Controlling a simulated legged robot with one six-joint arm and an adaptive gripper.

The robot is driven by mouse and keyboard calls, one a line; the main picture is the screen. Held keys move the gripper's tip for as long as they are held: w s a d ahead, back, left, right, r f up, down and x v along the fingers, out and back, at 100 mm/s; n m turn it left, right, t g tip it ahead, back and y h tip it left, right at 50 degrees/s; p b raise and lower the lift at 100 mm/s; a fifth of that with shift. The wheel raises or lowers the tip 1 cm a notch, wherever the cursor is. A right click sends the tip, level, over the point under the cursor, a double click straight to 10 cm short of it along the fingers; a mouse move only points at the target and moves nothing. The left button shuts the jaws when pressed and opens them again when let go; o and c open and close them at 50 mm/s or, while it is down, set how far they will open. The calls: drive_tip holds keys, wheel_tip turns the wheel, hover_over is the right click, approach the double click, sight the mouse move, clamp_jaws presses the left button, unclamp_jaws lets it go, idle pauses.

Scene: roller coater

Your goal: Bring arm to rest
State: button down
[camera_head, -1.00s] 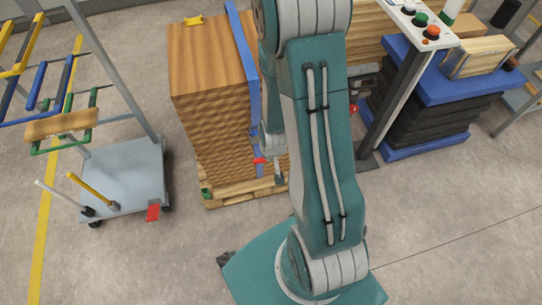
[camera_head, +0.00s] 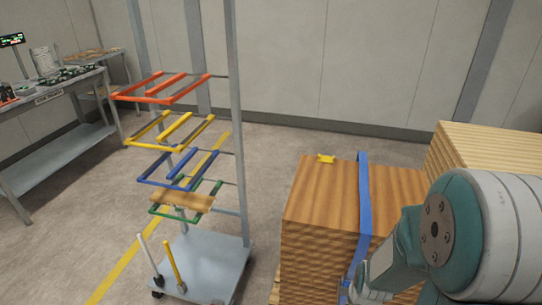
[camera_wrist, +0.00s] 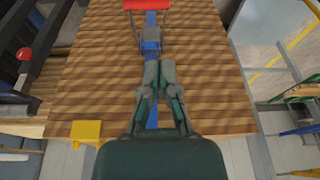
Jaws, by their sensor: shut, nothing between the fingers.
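My arm (camera_head: 450,235) is folded at the lower right of the head view, beside the strapped wood stack (camera_head: 320,205). My gripper is not clearly visible there. In the wrist view my gripper (camera_wrist: 160,66) is shut and empty, its two fingers together. It shows in front of the stack's wooden face (camera_wrist: 100,75), over the blue strap (camera_wrist: 151,115). I cannot tell the gap between the fingers and the wood.
A trolley with coloured racks (camera_head: 170,180) and a grey base (camera_head: 205,268) stands left of the stack. A yellow piece (camera_head: 326,159) lies on the stack. A workbench (camera_head: 50,95) is at far left. Open floor lies between bench and trolley.

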drive_tip(key=s+a+r+n+t, duration=0.15)
drive_tip(key=a+r, duration=0.25)
drive_tip(key=r, duration=1.2)
drive_tip(key=s+a+r+n, duration=0.1)
drive_tip(key=s+a+r, duration=0.1)
drive_tip(key=s+r, duration=0.7)
drive_tip(key=shift+s+a+r+t+y, duration=0.3)
drive_tip(key=shift+a+r+t, duration=0.15)
drive_tip(key=shift+r, duration=0.15)
drive_tip(key=shift+w, duration=0.1)
